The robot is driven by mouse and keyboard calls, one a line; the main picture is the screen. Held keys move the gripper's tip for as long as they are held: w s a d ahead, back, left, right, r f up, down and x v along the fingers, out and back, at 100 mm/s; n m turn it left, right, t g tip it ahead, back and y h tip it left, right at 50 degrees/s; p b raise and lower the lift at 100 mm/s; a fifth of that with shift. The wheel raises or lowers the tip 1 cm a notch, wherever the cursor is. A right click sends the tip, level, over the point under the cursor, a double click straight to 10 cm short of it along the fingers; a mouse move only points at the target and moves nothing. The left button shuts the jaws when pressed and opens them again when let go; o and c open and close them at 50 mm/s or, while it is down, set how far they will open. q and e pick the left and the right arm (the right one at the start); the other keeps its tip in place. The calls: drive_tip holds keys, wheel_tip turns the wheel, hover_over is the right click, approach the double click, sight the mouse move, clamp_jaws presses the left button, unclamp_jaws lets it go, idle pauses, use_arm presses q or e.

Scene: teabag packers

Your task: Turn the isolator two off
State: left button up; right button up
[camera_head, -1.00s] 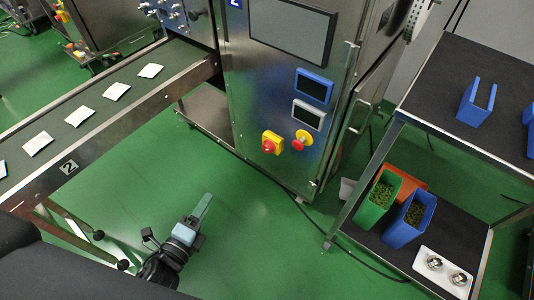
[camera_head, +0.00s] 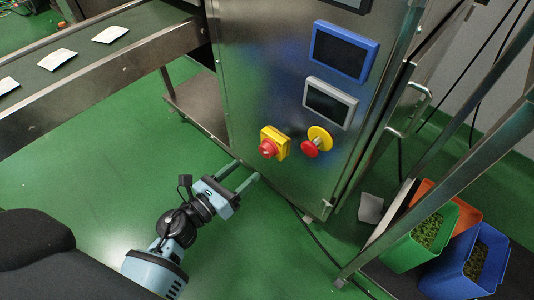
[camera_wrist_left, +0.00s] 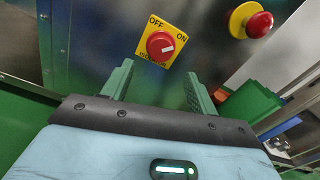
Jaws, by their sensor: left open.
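The isolator is a red rotary knob (camera_head: 267,148) on a yellow plate (camera_head: 279,137), fixed low on the steel cabinet's front (camera_head: 240,90). In the left wrist view the knob (camera_wrist_left: 161,46) shows a white mark pointing up and right, toward the ON lettering; OFF stands at the plate's upper left. My left gripper (camera_head: 243,173) is open and empty, below and left of the isolator in the head view. In the left wrist view its two green fingers (camera_wrist_left: 158,76) point at the plate, with the knob between their lines and apart from them. My right gripper is not in view.
A red emergency-stop button (camera_head: 310,149) on a yellow disc sits right of the isolator. Two small screens (camera_head: 330,102) are above. A conveyor (camera_head: 85,75) stands at left. A rack with green (camera_head: 412,252) and blue (camera_head: 450,278) bins is at right. Green floor (camera_head: 100,180) is clear.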

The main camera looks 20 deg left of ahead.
sight(264, 154)
use_arm(q)
drive_tip(key=x, duration=0.6)
drive_tip(key=shift+b, duration=0.4)
drive_tip(key=shift+w+d, duration=0.2)
drive_tip(key=shift+w, duration=0.55)
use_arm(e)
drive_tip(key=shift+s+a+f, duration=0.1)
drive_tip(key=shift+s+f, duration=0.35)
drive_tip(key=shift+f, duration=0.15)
use_arm(q)
drive_tip(key=shift+c, duration=0.2)
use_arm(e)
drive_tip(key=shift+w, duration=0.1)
use_arm(q)
drive_tip(key=c, duration=0.7)
drive_tip(key=shift+c, duration=1.3)
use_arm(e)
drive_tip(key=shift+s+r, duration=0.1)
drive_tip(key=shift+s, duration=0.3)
